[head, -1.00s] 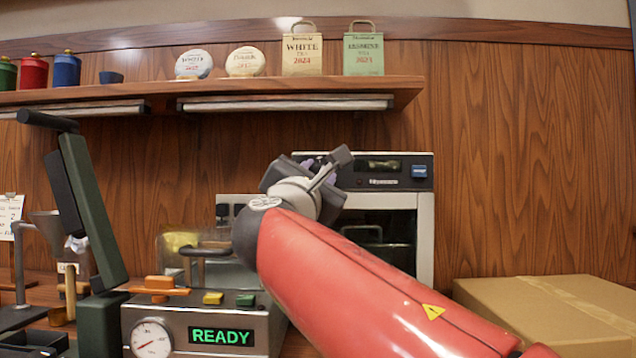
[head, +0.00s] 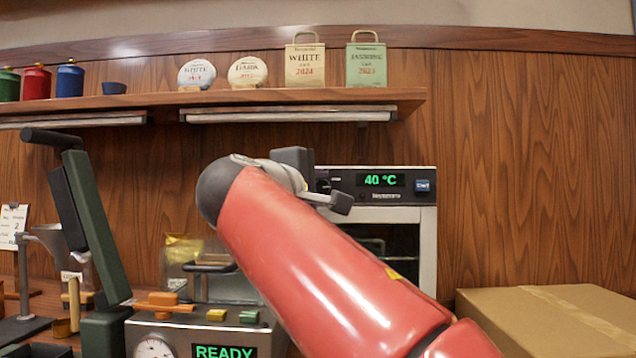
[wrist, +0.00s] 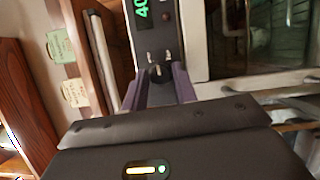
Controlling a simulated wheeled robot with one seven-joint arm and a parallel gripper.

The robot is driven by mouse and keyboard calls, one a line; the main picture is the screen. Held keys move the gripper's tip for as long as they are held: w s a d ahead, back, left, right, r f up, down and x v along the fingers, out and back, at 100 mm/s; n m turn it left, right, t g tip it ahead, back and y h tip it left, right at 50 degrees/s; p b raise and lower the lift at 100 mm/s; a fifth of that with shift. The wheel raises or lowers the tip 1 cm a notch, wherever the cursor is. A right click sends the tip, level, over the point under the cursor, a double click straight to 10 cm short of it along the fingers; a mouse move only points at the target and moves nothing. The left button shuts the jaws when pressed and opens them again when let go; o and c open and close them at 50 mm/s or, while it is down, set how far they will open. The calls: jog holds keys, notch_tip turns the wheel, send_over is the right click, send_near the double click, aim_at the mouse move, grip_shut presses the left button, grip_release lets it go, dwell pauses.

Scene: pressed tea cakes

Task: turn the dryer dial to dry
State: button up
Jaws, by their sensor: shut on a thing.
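The dryer (head: 427,240) stands against the wall behind my arm, its lit display (head: 381,180) reading 40 °C in green. In the wrist view, the dryer's dark dial (wrist: 157,73) sits on the control panel between the two purple fingers of my gripper (wrist: 157,78). My gripper is shut on the dial. Small light marks show on the panel around the dial; I cannot read its setting. In the head view, my red arm and wrist hide most of the panel's left end and much of the dryer's front.
A press with a READY display (head: 224,352) stands at the lower left. A cardboard box (head: 550,318) lies at the right. A shelf (head: 150,103) with tea cakes, bags and canisters runs above.

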jog(key=m+g, duration=0.1)
jog(key=m, duration=0.1)
jog(key=m+g+y, duration=0.1)
jog(key=m, duration=0.2)
jog(key=shift+m, duration=0.3)
dwell(0.4)
jog(key=o, duration=1)
jog(key=shift+d, duration=0.1)
jog(key=shift+r, duration=0.1)
jog(key=v, duration=0.7)
jog(key=shift+s+r, duration=0.1)
jog(key=shift+s, duration=0.3)
